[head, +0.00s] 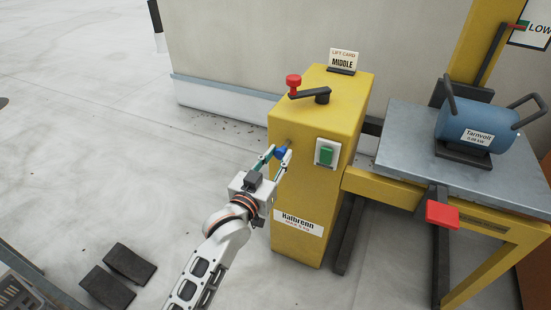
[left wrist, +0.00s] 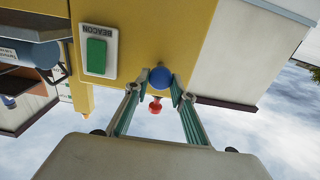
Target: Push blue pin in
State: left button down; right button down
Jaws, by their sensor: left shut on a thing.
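The blue pin (head: 281,152) sticks out of the side of the yellow cabinet (head: 315,120). Its blue round head (left wrist: 160,77) faces me in the left wrist view. My left gripper (head: 279,155) is shut on the pin's head, one fingertip on each side; the fingers also show in the left wrist view (left wrist: 161,94). How deep the pin sits in the cabinet cannot be told. My right gripper is not in view.
The cabinet's top carries a crank with a red knob (head: 293,80) and a "MIDDLE" card (head: 343,62). A green switch (head: 326,155) is on its front. A blue Tarnvolt drum (head: 470,125) rests on the lift platform (head: 400,140). Floor at left is mostly clear.

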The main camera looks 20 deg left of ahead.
aim_at(279, 154)
pick_arm(q)
jog(key=shift+w+r, duration=0.15)
jog(key=shift+w, duration=1.25)
jog(key=c, duration=2)
grip_release()
jog(key=shift+o, duration=1.4)
jog(key=shift+w, duration=0.1)
jog(key=shift+f, duration=0.2)
jog(key=s, duration=1.2)
jog(key=shift+a, duration=0.15)
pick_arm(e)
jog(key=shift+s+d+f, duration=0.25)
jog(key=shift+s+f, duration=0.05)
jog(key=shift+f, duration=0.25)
